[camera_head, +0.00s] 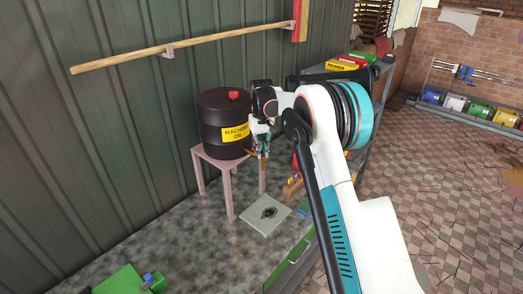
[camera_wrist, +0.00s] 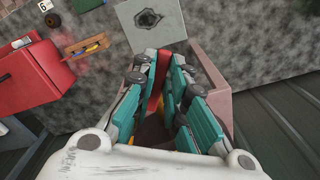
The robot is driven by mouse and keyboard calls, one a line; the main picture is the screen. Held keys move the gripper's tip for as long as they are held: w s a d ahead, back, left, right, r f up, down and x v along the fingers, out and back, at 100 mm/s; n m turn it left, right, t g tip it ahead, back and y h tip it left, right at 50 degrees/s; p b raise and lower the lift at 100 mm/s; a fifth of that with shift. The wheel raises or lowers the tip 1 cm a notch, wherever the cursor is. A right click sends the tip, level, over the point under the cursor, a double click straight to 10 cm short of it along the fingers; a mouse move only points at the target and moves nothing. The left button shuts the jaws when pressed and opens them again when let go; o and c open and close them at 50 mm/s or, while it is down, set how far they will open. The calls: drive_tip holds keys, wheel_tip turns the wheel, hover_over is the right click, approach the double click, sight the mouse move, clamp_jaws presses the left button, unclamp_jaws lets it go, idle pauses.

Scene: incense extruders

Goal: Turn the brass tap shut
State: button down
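The dark brown oil drum (camera_head: 221,118) lies on its side or stands on a pink stool (camera_head: 229,178) by the wall, with a yellow label and a red cap on top. My gripper (camera_head: 263,146) is at the drum's right side, pointing down. In the wrist view my gripper (camera_wrist: 161,62) has its two teal fingers close together, with a narrow red strip (camera_wrist: 156,92) between them. I cannot tell whether they touch it. The brass tap is mostly hidden by my gripper; small yellowish bits show beside the fingers.
A pale square plate with a dark centre (camera_head: 265,215) is on the grey surface below my gripper; it also shows in the wrist view (camera_wrist: 146,20). A green item (camera_head: 122,280) is at the front left. A wooden pole (camera_head: 180,47) runs along the wall above the drum.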

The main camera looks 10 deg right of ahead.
drive_tip(key=shift+a+m+b, duration=0.1)
drive_tip(key=shift+m+b, duration=0.2)
drive_tip(key=shift+w+a+m+b, duration=0.35)
drive_tip(key=shift+a+m+b, duration=0.4)
drive_tip(key=shift+m, duration=1.1)
drive_tip(key=shift+w+a+m+b, duration=0.35)
drive_tip(key=shift+a+m+b, duration=0.4)
drive_tip(key=shift+m, duration=1.15)
drive_tip(key=shift+w+a+m+b, duration=0.35)
drive_tip(key=shift+a+m+b, duration=0.4)
drive_tip(key=shift+m, duration=1.1)
drive_tip(key=shift+d, duration=0.1)
drive_tip(key=c, duration=1.6)
unclamp_jaws()
